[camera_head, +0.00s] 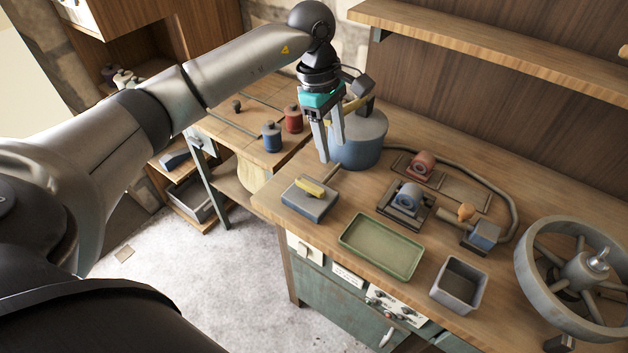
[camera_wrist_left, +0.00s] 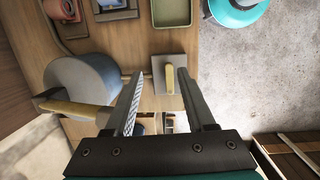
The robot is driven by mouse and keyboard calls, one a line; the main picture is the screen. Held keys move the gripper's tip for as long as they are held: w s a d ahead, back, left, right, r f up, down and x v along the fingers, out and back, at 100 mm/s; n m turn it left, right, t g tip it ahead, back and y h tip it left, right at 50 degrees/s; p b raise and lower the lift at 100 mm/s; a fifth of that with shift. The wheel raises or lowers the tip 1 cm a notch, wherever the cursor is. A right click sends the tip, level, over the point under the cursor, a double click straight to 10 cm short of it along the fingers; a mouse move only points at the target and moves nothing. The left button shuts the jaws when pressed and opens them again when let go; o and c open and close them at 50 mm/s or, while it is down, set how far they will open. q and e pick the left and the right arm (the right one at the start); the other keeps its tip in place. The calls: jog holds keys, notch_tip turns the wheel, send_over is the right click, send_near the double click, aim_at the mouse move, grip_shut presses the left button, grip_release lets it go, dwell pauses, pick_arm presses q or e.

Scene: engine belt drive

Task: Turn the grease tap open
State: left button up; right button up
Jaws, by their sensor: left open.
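A grey block (camera_head: 310,203) with a short yellow lever (camera_head: 311,187) on top sits on the bench near its left end. The lever (camera_wrist_left: 171,80) also shows in the left wrist view, on its grey plate (camera_wrist_left: 157,76), beyond and between my fingers. A blue-grey drum (camera_head: 359,151) stands behind the block, with a yellowish handle (camera_wrist_left: 76,114) at its side in the wrist view. I cannot tell for sure which handle is the grease tap. My left gripper (camera_head: 331,152) is open and empty, pointing down in front of the drum. My right gripper is not in view.
A green tray (camera_head: 382,246), a grey open box (camera_head: 459,285) and a large spoked wheel (camera_head: 573,277) stand on the bench to the right. Pulley blocks (camera_head: 408,199) sit behind the tray. A blue pot (camera_head: 271,137) and a red pot (camera_head: 293,119) stand on the left bench.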

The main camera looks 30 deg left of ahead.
pick_arm(q)
jog(key=y, duration=0.2)
send_near(310, 184)
notch_tip(310, 184, down, 9)
jog(key=shift+w+d+r, duration=0.1)
jog(key=shift+d+r, duration=0.05)
dwell(0.3)
grip_shut()
dwell(0.4)
